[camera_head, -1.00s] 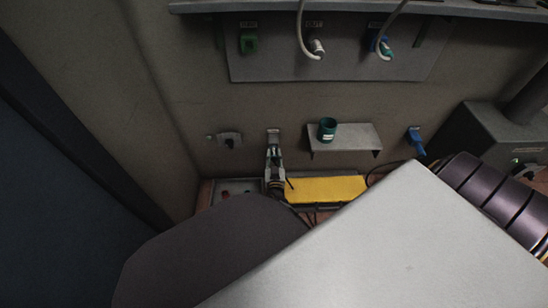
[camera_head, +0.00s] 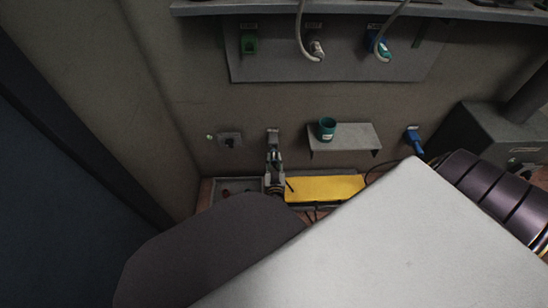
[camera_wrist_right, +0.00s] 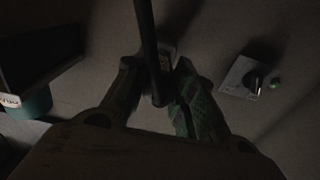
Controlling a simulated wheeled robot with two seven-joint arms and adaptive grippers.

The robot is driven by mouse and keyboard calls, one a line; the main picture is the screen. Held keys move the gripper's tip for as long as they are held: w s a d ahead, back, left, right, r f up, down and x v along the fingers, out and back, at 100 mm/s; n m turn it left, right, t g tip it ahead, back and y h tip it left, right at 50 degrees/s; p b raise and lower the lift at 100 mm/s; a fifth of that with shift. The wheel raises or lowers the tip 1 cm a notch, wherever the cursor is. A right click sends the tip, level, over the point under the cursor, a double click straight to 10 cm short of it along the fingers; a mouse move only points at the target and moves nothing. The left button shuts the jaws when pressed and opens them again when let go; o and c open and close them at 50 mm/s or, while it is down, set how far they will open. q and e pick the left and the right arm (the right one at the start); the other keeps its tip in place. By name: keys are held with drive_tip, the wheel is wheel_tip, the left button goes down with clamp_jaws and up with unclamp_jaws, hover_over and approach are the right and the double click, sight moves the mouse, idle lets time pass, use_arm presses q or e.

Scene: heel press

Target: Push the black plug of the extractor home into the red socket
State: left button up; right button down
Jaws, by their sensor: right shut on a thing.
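My right gripper (camera_head: 275,163) is up against the back wall, just below a small grey wall fitting (camera_head: 273,136). In the right wrist view its fingers (camera_wrist_right: 160,85) are closed around a dark, dimly lit piece, which I take to be the black plug (camera_wrist_right: 158,97). A dark rod or cable runs upward from it. Red on the socket cannot be made out; the fitting's face is mostly hidden by the gripper, and how deep the plug sits cannot be told. My left gripper is not in view.
A switch (camera_head: 230,141) is left of the gripper. A small shelf (camera_head: 345,138) with a teal cup (camera_head: 327,129) and a blue plug (camera_head: 414,140) are to the right. A yellow block (camera_head: 325,189) and a grey tray (camera_head: 236,184) lie below. A socket panel (camera_head: 350,68) hangs above.

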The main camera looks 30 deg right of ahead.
drive_tip(key=shift+p+v, duration=0.5)
drive_tip(key=shift+v, duration=0.55)
drive_tip(key=shift+s+a+f, duration=0.1)
drive_tip(key=shift+s+a, duration=0.1)
drive_tip(key=shift+s, duration=0.05)
drive_tip(key=shift+a, duration=0.1)
